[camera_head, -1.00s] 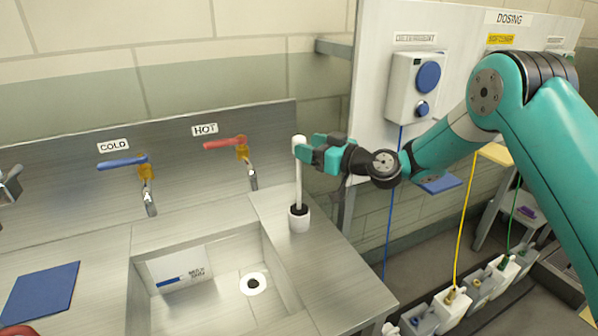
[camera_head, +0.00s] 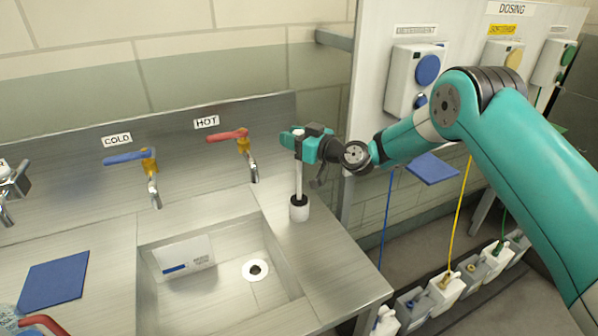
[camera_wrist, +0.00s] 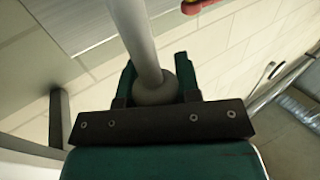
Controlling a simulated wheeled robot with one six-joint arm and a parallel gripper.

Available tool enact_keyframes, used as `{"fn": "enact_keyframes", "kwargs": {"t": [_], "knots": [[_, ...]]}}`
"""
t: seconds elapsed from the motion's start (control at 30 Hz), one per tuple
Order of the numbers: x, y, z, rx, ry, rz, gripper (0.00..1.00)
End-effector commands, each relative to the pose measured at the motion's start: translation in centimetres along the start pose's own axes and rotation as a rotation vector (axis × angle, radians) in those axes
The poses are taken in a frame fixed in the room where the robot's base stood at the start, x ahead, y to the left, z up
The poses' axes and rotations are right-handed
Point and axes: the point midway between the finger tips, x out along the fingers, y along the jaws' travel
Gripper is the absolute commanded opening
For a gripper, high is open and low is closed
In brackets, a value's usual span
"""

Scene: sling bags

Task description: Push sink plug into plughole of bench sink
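The plughole (camera_head: 255,270) shows as a dark hole in a pale ring on the sink floor.
A blue cloth (camera_head: 53,281) lies on the left bench. The dosing panel (camera_head: 368,110) is at the right.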

Motion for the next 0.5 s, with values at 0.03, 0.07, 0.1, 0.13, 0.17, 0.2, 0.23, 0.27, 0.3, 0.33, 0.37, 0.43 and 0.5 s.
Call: {"fn": "enact_keyframes", "kwargs": {"t": [0.03,0.07,0.1,0.13,0.17,0.2,0.23,0.27,0.3,0.33,0.37,0.43,0.5], "knots": [[0.0,0.0,0.0,0.0,0.0,0.0,0.01],[0.0,0.0,0.0,0.0,0.0,0.0,0.0],[0.0,0.0,-0.1,0.0,0.001,0.0,0.0],[0.0,0.0,-0.1,0.0,0.001,0.0,0.0],[0.0,0.0,-0.1,0.0,0.001,0.0,0.0],[0.0,0.0,-0.1,-0.001,0.001,0.0,0.0],[0.0,0.0,-0.1,0.0,0.001,0.0,0.0],[0.0,0.0,-0.1,-0.001,0.001,0.0,0.0],[0.0,0.0,-0.1,-0.001,0.001,0.0,0.0],[0.0,0.0,-0.2,-0.001,0.001,0.0,0.0],[0.0,0.0,-0.2,-0.001,0.002,0.0,0.0],[0.0,0.0,-0.6,-0.003,0.003,0.0,0.0],[0.0,0.0,-1.2,-0.003,0.004,0.0,0.0]]}}
